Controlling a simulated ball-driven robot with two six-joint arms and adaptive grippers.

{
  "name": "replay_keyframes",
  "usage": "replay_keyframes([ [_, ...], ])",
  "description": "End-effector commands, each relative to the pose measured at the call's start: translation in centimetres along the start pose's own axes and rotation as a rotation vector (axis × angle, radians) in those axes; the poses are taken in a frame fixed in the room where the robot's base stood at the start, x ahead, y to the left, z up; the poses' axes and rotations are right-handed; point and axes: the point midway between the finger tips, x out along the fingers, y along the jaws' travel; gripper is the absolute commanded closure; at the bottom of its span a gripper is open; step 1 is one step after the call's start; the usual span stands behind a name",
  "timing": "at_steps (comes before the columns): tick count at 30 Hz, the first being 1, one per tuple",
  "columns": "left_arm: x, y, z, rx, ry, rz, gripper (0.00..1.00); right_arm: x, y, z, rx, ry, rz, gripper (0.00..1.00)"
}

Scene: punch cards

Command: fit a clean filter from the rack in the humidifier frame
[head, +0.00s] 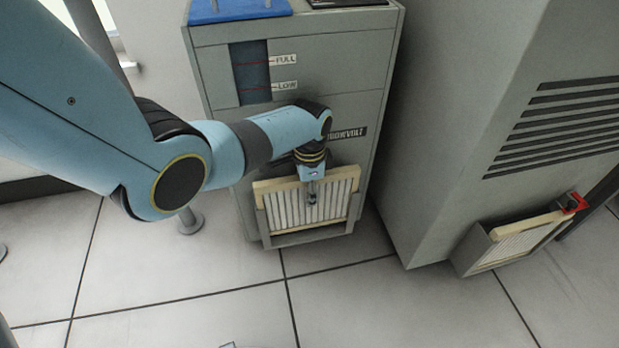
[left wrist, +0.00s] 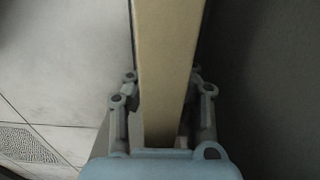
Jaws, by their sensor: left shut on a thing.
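The humidifier (head: 225,140) is a grey cabinet with FULL and LOW marks. At its lower front is a grey filter frame (head: 306,238) with side rails and a bottom sill. A pale pleated filter with a tan top rail (head: 275,187) stands nearly upright between the rails; whether it is fully seated I cannot tell. My left gripper (head: 312,194) is shut on the filter's top rail from above. The left wrist view shows the tan rail (left wrist: 168,60) between both fingers. My right gripper is not in view.
A taller grey cabinet (head: 470,90) with vent slots stands at the right. A grey holder (head: 472,249) at its base carries another pleated filter (head: 520,240), with a red clip (head: 573,203) at its corner. A blue tray (head: 235,10) lies on the humidifier. The tiled floor in front is mostly clear.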

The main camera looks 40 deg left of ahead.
Motion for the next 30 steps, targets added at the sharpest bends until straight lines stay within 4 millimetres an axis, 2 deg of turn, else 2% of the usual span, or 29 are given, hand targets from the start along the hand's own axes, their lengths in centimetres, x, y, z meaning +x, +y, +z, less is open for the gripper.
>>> replay_keyframes([
  [10,1.5,0.0,0.0,0.0,0.0,0.001,1.0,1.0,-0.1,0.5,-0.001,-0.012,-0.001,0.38],
  [26,1.9,0.0,0.0,0.0,0.0,0.0,1.0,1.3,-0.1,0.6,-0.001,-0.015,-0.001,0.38],
  [27,1.8,0.0,0.0,0.0,0.0,0.0,0.76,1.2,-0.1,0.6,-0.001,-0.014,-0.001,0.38],
  [30,1.8,0.0,0.0,0.0,0.001,0.0,0.63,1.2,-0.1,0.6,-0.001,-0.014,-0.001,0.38],
])
